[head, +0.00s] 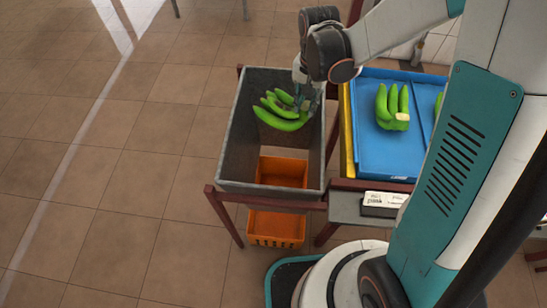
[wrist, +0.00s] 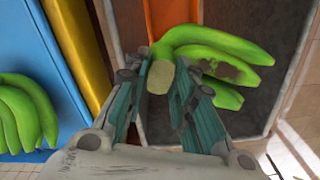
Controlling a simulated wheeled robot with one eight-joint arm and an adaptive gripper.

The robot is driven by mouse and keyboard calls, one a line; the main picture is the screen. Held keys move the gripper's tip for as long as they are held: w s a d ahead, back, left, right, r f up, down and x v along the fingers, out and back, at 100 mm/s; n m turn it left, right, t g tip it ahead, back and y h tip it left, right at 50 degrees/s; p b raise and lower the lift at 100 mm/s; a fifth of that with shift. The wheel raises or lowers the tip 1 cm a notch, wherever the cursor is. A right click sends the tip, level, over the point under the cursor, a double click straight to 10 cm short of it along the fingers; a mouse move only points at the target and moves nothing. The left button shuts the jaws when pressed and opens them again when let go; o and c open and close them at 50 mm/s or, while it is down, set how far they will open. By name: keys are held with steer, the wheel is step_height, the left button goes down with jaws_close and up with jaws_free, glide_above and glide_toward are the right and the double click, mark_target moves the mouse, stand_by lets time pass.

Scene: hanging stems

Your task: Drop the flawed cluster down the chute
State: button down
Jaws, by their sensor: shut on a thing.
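A green banana cluster (head: 281,110) with a brown blotch on one finger hangs in my gripper (head: 305,95), over the mouth of the grey chute. In the wrist view the cluster (wrist: 215,58) shows its cut crown (wrist: 160,77) between the fingertips of my gripper (wrist: 163,82), which is shut on it. The chute (head: 228,140) is a grey open box in a dark red frame. An orange crate (head: 275,233) stands below it and also shows through its open bottom. How far the cluster is above the rim is hard to tell.
A blue tray (head: 365,140) right of the chute holds another green cluster (head: 392,105), with part of one more behind my arm. A yellow strip (head: 347,130) lies between tray and chute. A small labelled box (head: 384,199) sits in front. The floor at left is clear.

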steer(key=c, duration=1.3)
jaws_free()
step_height(320, 180, up, 12)
steer(key=shift+s, duration=0.1)
steer(key=shift+s+d+r+n+t+b, duration=0.35)
steer(key=shift+s+d+r+n+t, duration=0.55)
steer(key=shift+s, duration=1.75)
steer(key=shift+s+d+r+n+t+b, duration=0.45)
steer(key=shift+s+d+n+t, duration=0.9)
steer(key=shift+s, duration=1.35)
steer(key=shift+s+d+r+n+t+b, duration=0.3)
steer(key=shift+s+d+r+n+t, duration=0.75)
steer(key=shift+s, duration=1.6)
